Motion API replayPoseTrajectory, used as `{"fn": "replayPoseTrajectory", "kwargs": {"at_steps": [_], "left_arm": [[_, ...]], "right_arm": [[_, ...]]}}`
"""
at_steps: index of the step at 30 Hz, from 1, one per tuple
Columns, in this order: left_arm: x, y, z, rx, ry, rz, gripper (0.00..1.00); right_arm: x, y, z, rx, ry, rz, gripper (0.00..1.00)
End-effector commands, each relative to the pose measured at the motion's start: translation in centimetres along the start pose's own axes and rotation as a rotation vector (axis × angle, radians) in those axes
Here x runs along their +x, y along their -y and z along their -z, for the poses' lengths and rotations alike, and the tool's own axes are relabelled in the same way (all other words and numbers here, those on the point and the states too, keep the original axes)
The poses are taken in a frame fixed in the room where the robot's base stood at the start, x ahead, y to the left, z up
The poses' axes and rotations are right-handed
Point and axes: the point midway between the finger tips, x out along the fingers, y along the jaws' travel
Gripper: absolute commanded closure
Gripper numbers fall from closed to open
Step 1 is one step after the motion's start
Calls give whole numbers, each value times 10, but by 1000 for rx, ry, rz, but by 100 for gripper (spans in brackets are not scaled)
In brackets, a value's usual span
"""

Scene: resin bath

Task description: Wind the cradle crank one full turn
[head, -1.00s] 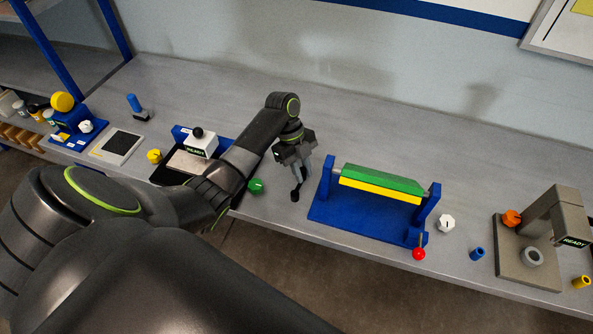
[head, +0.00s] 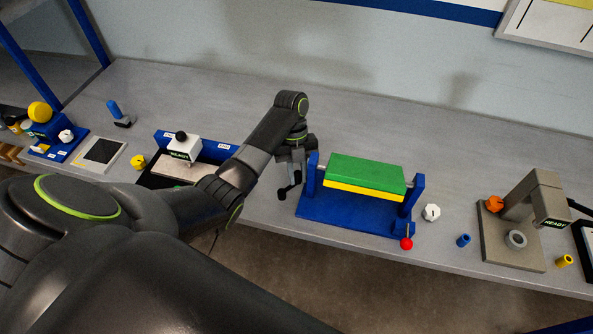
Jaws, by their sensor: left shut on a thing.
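The cradle is a blue frame (head: 350,215) with two uprights. It carries a block, green (head: 366,172) on top and yellow (head: 350,188) along its front lower edge; the block's broad green face shows, tilted toward me. A small dark crank piece (head: 283,193) shows at the cradle's left end, under my left gripper (head: 290,181). The gripper is shut on it, seemingly at the handle; the fingers hide most of the crank. A red ball knob (head: 406,244) hangs on a short stem at the cradle's right upright. My right gripper is out of view.
Right of the cradle are a white knob (head: 432,212), a blue cylinder (head: 464,240) and a grey stand (head: 510,255) with a READY display. Left stand a blue-backed fixture (head: 222,151), a yellow knob (head: 138,161) and a blue-handled tool (head: 115,110). The bench behind the cradle is clear.

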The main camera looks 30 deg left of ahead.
Motion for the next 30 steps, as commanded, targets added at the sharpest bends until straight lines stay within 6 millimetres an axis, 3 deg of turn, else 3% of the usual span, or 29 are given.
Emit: {"fn": "replayPoseTrajectory", "kwargs": {"at_steps": [11, 12, 17, 30], "left_arm": [[2, -1, 0, 0, -3, -5, 100], [2, -1, 0, -1, -3, -5, 78], [2, -1, 0, 0, -2, -4, 59], [0, 2, 1, 5, 1, 3, 59]], "right_arm": [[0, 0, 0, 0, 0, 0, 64], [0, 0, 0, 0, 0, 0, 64], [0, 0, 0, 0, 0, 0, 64], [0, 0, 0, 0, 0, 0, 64]]}}
